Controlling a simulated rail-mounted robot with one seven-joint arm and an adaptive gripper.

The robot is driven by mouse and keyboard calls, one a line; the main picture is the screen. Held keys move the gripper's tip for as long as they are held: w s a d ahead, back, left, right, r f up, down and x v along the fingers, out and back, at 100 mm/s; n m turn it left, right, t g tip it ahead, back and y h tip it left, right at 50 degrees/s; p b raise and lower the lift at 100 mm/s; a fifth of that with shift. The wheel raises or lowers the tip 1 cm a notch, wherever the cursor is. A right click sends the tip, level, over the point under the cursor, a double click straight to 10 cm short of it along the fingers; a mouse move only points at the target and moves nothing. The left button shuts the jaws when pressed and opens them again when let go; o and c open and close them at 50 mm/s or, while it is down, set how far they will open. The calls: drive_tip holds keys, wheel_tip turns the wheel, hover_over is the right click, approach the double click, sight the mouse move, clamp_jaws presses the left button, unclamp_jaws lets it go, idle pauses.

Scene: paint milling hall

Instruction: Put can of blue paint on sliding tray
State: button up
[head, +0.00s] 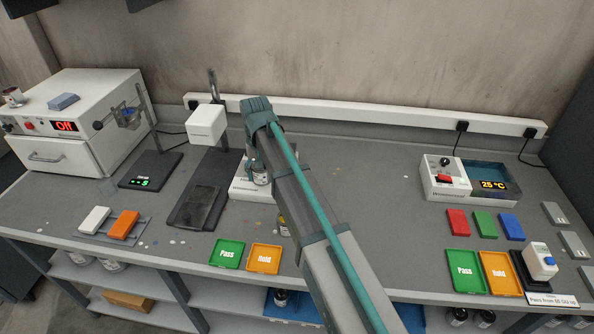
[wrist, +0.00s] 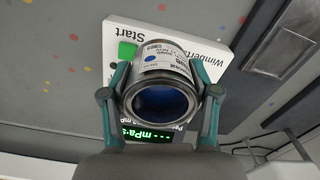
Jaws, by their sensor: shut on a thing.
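The can of blue paint (wrist: 163,62) is an open metal can with a white label and dark blue paint inside. My gripper (wrist: 160,98) is shut on it, one finger at each side. In the head view, the can (head: 260,178) shows partly behind my arm, over or on a white device (head: 242,188). I cannot tell whether it touches the device. A dark slide-like base with a flat plate (head: 200,200) lies left of it, under a white head unit (head: 206,122); it may be the sliding tray, but no label confirms this.
Green Pass (head: 227,253) and orange Hold (head: 264,258) trays lie in front. A stand with a dark base (head: 150,170) and a white oven (head: 85,110) are at left. A water bath (head: 488,180) is at right.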

drive_tip(key=a+r+m+p, duration=0.2)
drive_tip(key=a+p, duration=0.1)
drive_tip(key=a, duration=1.2)
drive_tip(key=m, duration=0.2)
hover_over(202, 195)
drive_tip(key=f, duration=0.1)
drive_tip(key=shift+f+b, duration=1.4)
drive_tip(key=shift+f, duration=1.85)
drive_tip(key=shift+f, duration=0.6)
drive_tip(key=o, duration=1.5)
drive_tip(key=shift+c, duration=0.2)
